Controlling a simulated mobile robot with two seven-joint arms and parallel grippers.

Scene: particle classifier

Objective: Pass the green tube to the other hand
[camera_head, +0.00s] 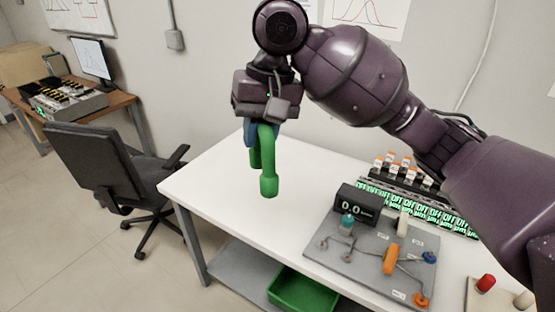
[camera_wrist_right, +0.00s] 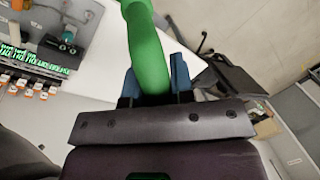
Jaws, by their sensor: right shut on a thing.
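The green tube (camera_head: 267,172) is a bent tube that hangs from my right gripper (camera_head: 255,132) above the left part of the white table. My right gripper is shut on its upper part, with blue fingers on either side. In the right wrist view the tube (camera_wrist_right: 148,55) runs up from between the blue fingers of the gripper (camera_wrist_right: 154,85) and leaves the top edge. The part between the fingers is partly hidden. My left gripper is not in view.
The white table (camera_head: 222,180) is clear at its left end. On its right are a grey panel (camera_head: 335,262) with a display box (camera_head: 357,207) and a lit rack (camera_head: 420,205). A green bin (camera_head: 303,292) is below. A black chair (camera_head: 95,160) stands at left.

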